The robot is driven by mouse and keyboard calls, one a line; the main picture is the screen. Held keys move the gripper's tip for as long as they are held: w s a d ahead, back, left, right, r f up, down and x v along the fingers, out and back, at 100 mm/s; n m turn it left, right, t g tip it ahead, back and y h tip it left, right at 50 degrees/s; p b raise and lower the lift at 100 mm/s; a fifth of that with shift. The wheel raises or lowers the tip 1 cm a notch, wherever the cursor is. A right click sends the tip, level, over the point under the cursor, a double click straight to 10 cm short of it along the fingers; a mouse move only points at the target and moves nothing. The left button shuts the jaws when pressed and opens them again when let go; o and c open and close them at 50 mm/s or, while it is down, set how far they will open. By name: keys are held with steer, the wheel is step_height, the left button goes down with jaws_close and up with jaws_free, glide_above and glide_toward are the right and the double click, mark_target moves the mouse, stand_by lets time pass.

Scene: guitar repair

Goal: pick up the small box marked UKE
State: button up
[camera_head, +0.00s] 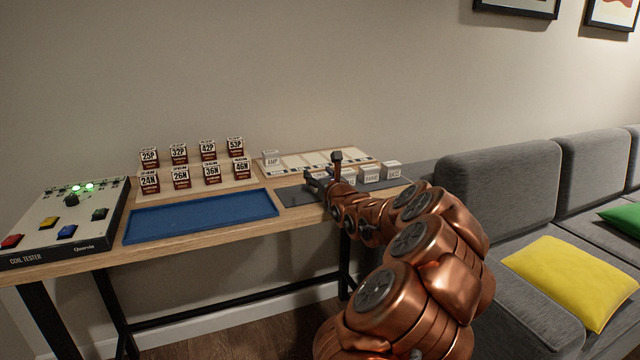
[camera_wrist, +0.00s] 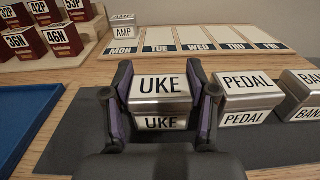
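The small metallic box marked UKE (camera_wrist: 161,88) stands upright on the dark mat, with its label on the top and front faces. In the wrist view my gripper (camera_wrist: 162,82) has one finger on each side of the box. The fingers look open, very close to its sides; I see no clear grip on it. The box appears to rest on the mat, level with the PEDAL box (camera_wrist: 247,92) to its right. In the head view my gripper (camera_head: 318,181) reaches over the mat and hides most or all of the UKE box.
The dark mat (camera_head: 298,196) holds more labelled boxes to the right. Behind are a weekday board (camera_wrist: 160,43) and an AMP box (camera_wrist: 123,27). A blue tray (camera_head: 200,215), red boxes (camera_head: 208,150) and a coil tester (camera_head: 65,225) are left. A grey sofa (camera_head: 510,190) stands right.

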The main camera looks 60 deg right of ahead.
mark_target(320, 176)
steer(key=shift+c, duration=1.3)
steer(key=shift+r+p, duration=0.4)
steer(key=shift+r, duration=1.5)
steer(key=shift+s+a+f, duration=0.15)
steer(key=shift+s+a, duration=0.4)
steer(key=shift+a, duration=0.1)
steer(key=s+a+r, duration=0.1)
steer(key=s+a, duration=0.7)
steer(key=a, duration=0.4)
steer(key=shift+r, duration=0.25)
